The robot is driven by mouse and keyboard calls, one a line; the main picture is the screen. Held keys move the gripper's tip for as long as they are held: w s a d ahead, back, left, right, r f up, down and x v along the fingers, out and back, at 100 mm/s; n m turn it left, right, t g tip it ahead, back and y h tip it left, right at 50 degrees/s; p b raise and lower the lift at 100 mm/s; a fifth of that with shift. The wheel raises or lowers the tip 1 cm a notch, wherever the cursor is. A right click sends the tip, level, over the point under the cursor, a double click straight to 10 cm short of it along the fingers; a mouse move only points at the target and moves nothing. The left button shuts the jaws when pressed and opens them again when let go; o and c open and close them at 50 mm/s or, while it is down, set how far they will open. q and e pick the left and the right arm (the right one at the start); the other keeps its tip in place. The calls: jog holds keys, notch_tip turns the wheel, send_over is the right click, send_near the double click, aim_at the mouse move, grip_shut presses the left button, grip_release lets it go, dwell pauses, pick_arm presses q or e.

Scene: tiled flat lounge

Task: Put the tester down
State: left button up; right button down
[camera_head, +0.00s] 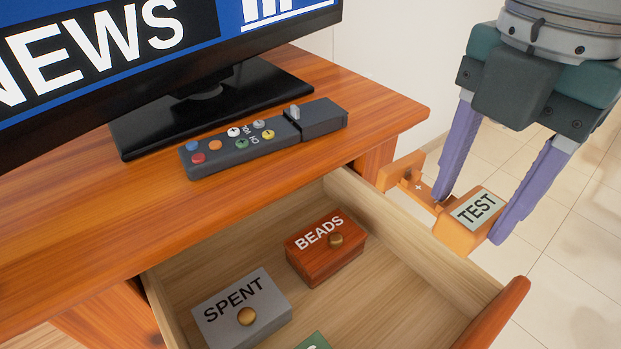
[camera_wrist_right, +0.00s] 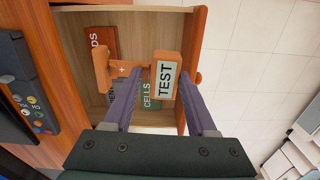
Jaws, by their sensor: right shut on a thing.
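The orange tester (camera_head: 457,236), with a pale label reading TEST, is held between the purple fingers of my right gripper (camera_head: 470,210). In the head view it is at the right side wall of the open drawer (camera_head: 415,238), seemingly above it; the exact height is hard to tell. Its bracket-like end with a plus mark points left. In the right wrist view the tester (camera_wrist_right: 165,78) sits between the fingertips of my right gripper (camera_wrist_right: 160,95), with the drawer behind it. My left gripper is not in view.
The drawer holds a grey SPENT box (camera_head: 242,305), a red-brown BEADS box (camera_head: 326,247) and a green box (camera_head: 314,341), which reads CELLS in the wrist view. A dark remote (camera_head: 240,150) lies on the wooden cabinet top (camera_head: 375,97) before the television (camera_head: 215,98).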

jog(key=shift+n, duration=0.4)
notch_tip(320, 180, down, 17)
jog(key=b, duration=0.5)
notch_tip(320, 180, down, 4)
jog(key=shift+f+b, duration=0.1)
jog(key=shift+b, duration=1.05)
jog(key=shift+f, duration=0.1)
jog(key=shift+c, duration=1)
grip_release()
notch_tip(320, 180, up, 12)
jog(key=p, duration=0.4)
jog(key=shift+r+p, duration=0.25)
jog(key=shift+p, duration=0.15)
